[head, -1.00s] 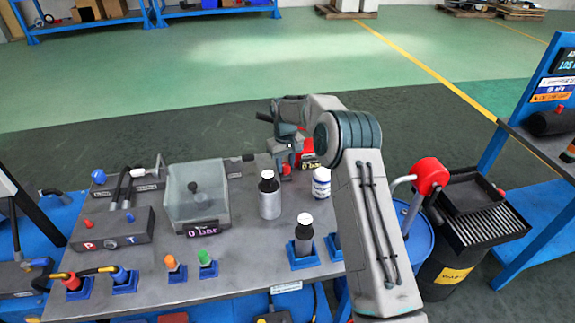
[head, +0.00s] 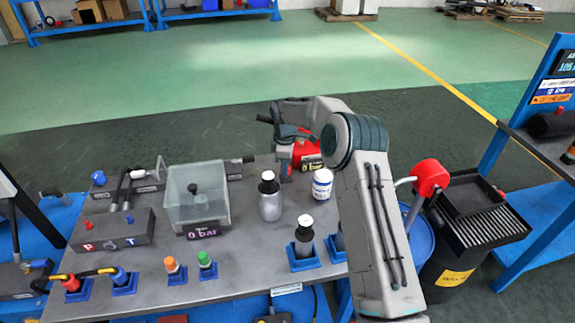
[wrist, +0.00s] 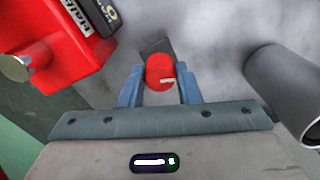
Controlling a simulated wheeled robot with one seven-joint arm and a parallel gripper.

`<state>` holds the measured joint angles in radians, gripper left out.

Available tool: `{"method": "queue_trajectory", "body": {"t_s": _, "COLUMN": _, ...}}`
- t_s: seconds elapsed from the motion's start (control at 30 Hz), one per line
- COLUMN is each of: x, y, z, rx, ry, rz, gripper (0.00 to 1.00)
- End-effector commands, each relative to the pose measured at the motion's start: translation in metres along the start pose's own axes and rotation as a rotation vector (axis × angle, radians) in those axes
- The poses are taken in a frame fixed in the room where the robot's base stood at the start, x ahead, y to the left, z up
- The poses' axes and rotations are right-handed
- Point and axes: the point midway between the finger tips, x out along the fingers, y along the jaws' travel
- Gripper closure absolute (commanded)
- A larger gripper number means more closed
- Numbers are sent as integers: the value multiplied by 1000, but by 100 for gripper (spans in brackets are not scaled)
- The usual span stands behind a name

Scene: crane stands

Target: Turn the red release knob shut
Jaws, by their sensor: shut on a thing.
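The red release knob (wrist: 160,72) shows in the middle of the wrist view, round, with a short white mark on its face. My gripper (wrist: 160,88) has its two blue-grey fingers shut on the knob, one on each side. A dark block lies just beyond the knob. In the head view my gripper (head: 284,155) is at the back of the table, pointing down, and the knob is hidden there behind the arm.
A red unit (wrist: 58,50) stands close on the left in the wrist view. A grey cylinder (wrist: 285,90) is on the right. In the head view, a grey bottle (head: 270,203) and a white bottle (head: 322,184) stand near the arm. A clear box (head: 196,197) is further left.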

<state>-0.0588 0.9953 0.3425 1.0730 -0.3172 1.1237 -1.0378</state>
Motion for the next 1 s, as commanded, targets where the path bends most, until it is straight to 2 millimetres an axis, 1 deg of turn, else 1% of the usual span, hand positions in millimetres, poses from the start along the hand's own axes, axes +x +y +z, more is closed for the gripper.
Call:
{"method": "queue_trajectory", "body": {"t_s": 0.03, "x": -6, "y": 5, "z": 1, "rx": -36, "ry": 5, "rz": 16, "gripper": 93}}
{"method": "queue_trajectory", "body": {"t_s": 0.2, "x": -6, "y": 5, "z": 1, "rx": -163, "ry": 4, "rz": 17, "gripper": 93}}
{"method": "queue_trajectory", "body": {"t_s": 0.43, "x": -6, "y": 5, "z": 1, "rx": -284, "ry": 2, "rz": 18, "gripper": 93}}
{"method": "queue_trajectory", "body": {"t_s": 0.67, "x": -6, "y": 5, "z": 1, "rx": -341, "ry": 2, "rz": 18, "gripper": 93}}
{"method": "queue_trajectory", "body": {"t_s": 1.0, "x": -6, "y": 6, "z": 1, "rx": -354, "ry": 0, "rz": 19, "gripper": 93}}
